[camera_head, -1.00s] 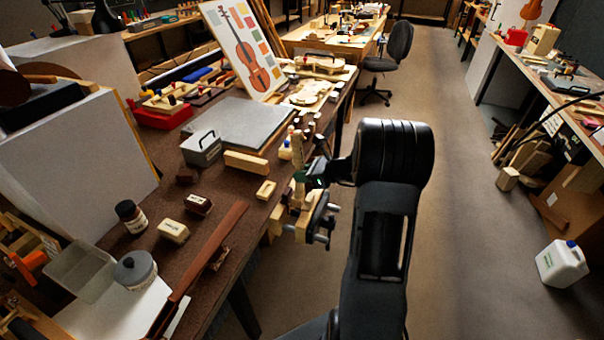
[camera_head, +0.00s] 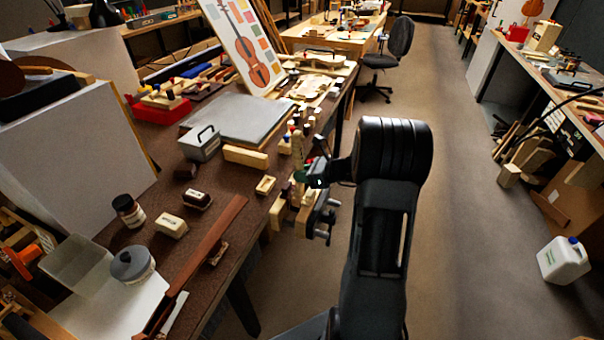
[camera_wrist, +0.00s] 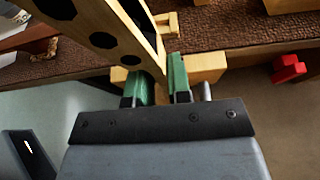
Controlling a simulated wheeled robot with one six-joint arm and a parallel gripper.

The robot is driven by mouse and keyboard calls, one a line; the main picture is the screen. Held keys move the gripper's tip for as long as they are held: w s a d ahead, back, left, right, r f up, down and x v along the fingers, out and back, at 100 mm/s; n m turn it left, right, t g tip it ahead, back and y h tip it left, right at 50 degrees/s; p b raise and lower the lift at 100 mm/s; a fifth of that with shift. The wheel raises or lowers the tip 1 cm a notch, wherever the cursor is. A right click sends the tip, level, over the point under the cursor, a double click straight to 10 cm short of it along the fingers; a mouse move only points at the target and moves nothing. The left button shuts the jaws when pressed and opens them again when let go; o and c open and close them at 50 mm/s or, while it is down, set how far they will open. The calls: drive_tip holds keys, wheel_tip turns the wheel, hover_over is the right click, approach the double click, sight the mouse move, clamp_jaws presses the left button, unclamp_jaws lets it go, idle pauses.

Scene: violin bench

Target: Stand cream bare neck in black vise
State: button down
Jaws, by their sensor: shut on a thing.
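The cream bare neck (camera_head: 298,150) stands roughly upright at the right edge of the bench, over the black vise (camera_head: 318,215). In the wrist view the neck (camera_wrist: 105,22) is a pale wooden piece with dark round holes, slanting down to my gripper. My gripper (camera_wrist: 160,84) has green finger pads and is shut on the neck's lower part. In the head view my gripper (camera_head: 304,177) is just above the vise. The vise has pale wooden jaw faces, one showing in the wrist view (camera_wrist: 207,66). I cannot tell whether the neck's foot is between the jaws.
A small cream block (camera_head: 265,185) and a longer wooden block (camera_head: 246,157) lie left of the vise. Small bottles and pegs (camera_head: 306,128) stand behind the neck.

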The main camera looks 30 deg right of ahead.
drive_tip(key=shift+f+b, duration=0.5)
drive_tip(key=shift+f, duration=0.3)
drive_tip(key=c, duration=1)
unclamp_jaws()
drive_tip(key=shift+r, duration=0.1)
drive_tip(key=p+v, duration=0.1)
drive_tip(key=v, duration=1.2)
drive_tip(key=shift+s+d+r, duration=0.1)
drive_tip(key=shift+s+d, duration=0.15)
drive_tip(key=shift+s, duration=0.05)
